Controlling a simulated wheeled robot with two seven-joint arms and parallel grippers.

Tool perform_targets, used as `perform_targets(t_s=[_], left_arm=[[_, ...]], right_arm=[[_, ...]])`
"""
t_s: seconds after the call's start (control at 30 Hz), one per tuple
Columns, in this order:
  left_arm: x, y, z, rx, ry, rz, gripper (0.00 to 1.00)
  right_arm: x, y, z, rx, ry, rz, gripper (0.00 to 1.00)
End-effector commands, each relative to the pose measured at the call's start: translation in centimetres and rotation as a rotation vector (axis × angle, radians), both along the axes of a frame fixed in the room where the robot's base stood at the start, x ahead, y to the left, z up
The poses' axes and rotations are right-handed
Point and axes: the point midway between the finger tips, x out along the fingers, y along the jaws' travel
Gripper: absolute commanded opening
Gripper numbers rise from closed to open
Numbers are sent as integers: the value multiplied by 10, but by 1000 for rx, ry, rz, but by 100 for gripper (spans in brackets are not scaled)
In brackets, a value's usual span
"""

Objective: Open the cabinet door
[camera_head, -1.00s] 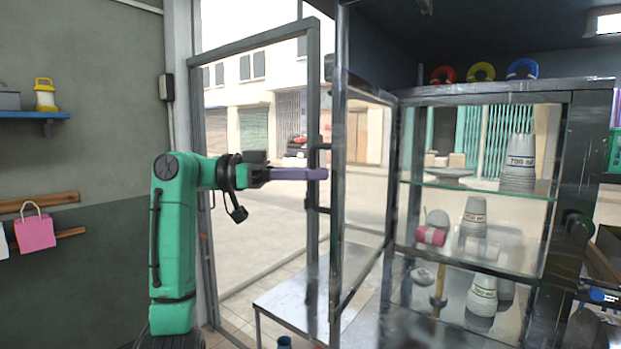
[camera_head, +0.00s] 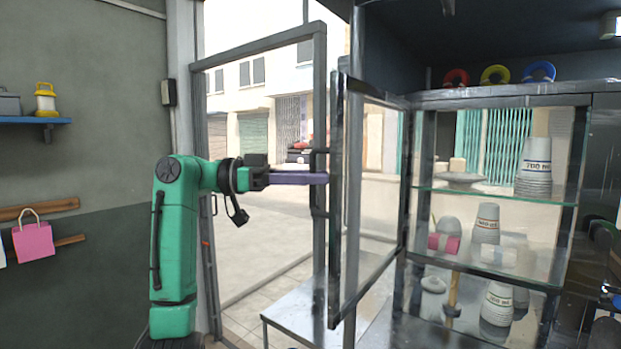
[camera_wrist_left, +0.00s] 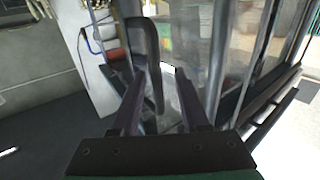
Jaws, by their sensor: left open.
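The cabinet door (camera_head: 371,190), a glass pane in a dark metal frame, stands swung out from the left side of the cabinet (camera_head: 497,101) in the head view. The cabinet front is uncovered. My left gripper (camera_head: 327,179), with purple fingers on a green arm, is level with the door's outer edge, just left of it. In the left wrist view its fingers (camera_wrist_left: 161,75) are apart, with a dark curved handle-like bar (camera_wrist_left: 143,45) near the left finger. I cannot tell whether they touch.
Stacked cups (camera_head: 535,168) and other items stand on the cabinet's glass shelves. Coloured rings (camera_head: 495,74) lie on top. A low metal table (camera_head: 290,310) stands below the door. A framed glass doorway (camera_head: 320,90) is behind my left gripper.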

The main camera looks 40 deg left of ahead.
Motion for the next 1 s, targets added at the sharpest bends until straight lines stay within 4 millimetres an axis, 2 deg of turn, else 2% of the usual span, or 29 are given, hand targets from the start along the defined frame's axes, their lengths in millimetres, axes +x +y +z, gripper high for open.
perform_targets(t_s=[0.2, 0.37, 0.63, 0.8, 1.0], left_arm=[[-1, 1, -1, 0, 0, 0, 45], [-12, 15, -2, -1, -1, 2, 45], [-57, 67, -1, -3, -3, 3, 45], [-84, 98, 2, -2, -1, 1, 45], [-94, 110, 0, -1, 1, -1, 45]], right_arm=[[0, 0, -1, 0, 0, 0, 100], [0, 0, -8, 0, 0, 0, 100], [0, 1, -19, 2, 0, 0, 100], [0, 3, -14, 4, 1, 0, 100], [-1, 3, -13, 5, 1, 0, 100]])
